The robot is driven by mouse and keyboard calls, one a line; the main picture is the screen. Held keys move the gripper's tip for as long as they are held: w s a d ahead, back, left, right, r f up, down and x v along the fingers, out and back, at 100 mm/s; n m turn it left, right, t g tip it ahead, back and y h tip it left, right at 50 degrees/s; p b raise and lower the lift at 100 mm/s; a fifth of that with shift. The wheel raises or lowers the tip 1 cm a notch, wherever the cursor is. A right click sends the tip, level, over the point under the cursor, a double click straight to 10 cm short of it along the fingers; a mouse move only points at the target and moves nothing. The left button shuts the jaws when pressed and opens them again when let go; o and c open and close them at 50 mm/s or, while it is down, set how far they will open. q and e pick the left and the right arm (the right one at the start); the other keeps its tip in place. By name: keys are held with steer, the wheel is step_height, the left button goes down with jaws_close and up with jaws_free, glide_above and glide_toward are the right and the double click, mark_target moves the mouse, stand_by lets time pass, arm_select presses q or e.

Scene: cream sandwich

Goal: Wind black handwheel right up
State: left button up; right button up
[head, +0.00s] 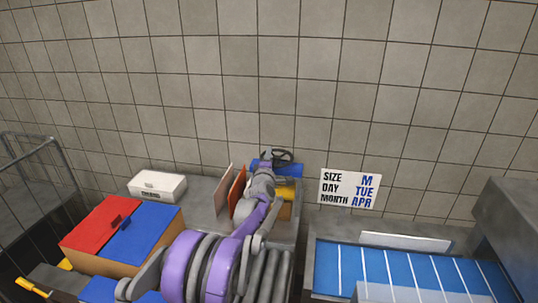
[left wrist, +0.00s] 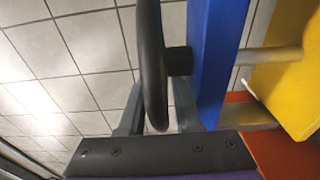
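The black handwheel (head: 279,155) is at the top of a small machine with a blue plate (head: 292,169), near the tiled wall. In the left wrist view the handwheel (left wrist: 151,60) shows edge-on, with its short hub against the blue upright (left wrist: 218,60). My left gripper (head: 268,168) is at the wheel in the head view. In the left wrist view its two fingers (left wrist: 158,108) are spread, one on each side of the wheel's rim, with gaps visible. My right gripper is in neither view.
A yellow block (left wrist: 292,70) and an orange panel (head: 237,188) are close to the wheel. A red and blue lidded box (head: 125,225), a white box (head: 157,186) and a wire cage (head: 30,190) are to the left. A sign (head: 349,188) and blue conveyor (head: 400,270) are right.

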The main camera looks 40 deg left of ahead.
arm_select(q)
steer(key=shift+w+a, duration=0.15)
steer(key=shift+w, duration=0.05)
jaws_close()
